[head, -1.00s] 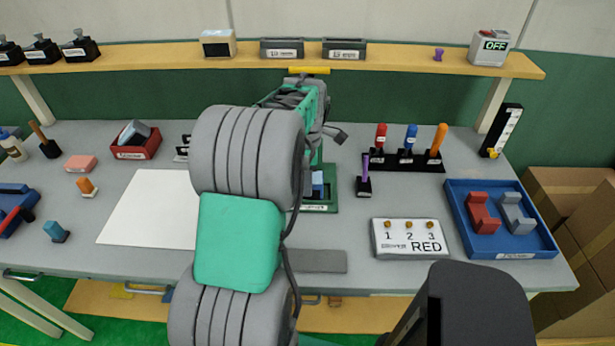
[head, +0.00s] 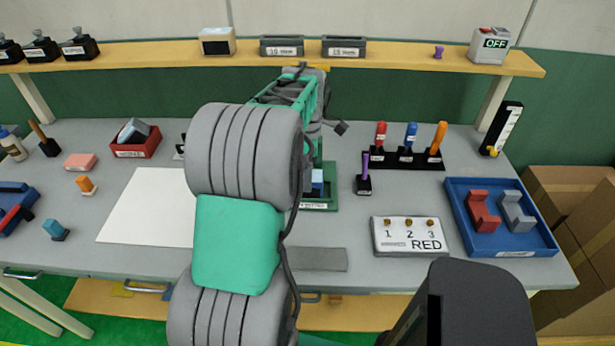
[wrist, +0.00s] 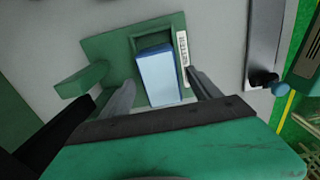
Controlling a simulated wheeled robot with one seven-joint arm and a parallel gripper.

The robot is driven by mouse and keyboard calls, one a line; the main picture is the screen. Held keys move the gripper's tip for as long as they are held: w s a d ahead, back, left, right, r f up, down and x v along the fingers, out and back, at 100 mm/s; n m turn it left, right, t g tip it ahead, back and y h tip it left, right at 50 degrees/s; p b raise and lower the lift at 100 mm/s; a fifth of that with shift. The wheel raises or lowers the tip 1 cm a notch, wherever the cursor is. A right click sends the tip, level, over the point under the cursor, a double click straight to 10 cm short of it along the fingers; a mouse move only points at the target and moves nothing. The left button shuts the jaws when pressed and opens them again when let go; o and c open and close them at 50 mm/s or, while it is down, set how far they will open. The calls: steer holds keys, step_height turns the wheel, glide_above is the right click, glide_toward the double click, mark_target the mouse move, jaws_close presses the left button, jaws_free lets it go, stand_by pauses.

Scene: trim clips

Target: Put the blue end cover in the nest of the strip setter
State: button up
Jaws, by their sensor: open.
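The strip setter is a green plate (wrist: 105,48) with a raised green block at one side and a dark square nest (wrist: 150,40). In the head view the setter (head: 330,200) is partly hidden behind my arm. The blue end cover (wrist: 158,75) stands in the nest, with a strip of dark recess showing past its far end; I cannot tell whether it sits fully down. It also shows in the head view (head: 317,180). My gripper (wrist: 163,92) is open, its fingers apart on either side of the cover, with gaps showing.
A white sheet (head: 150,205) lies left of the setter. A purple-handled tool (head: 365,175) stands close on its right, before a black rack (head: 400,160) of handled tools. A label box (head: 410,238) and a blue tray (head: 485,240) are further right. A grey strip (head: 318,260) lies in front.

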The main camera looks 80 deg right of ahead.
step_height(320, 180, up, 10)
steer(key=w+a+t+h, duration=0.1)
steer(key=w+a, duration=2.2)
steer(key=w, duration=0.2)
steer(key=a+f+m+t, duration=0.1)
steer(key=a+f, duration=0.2)
steer(key=a, duration=0.9)
steer(key=a+f+m+t+y, duration=0.1)
steer(key=a+f, duration=0.3)
steer(key=a, duration=0.8)
steer(key=shift+s+a, duration=0.4)
steer(key=shift+s, duration=0.05)
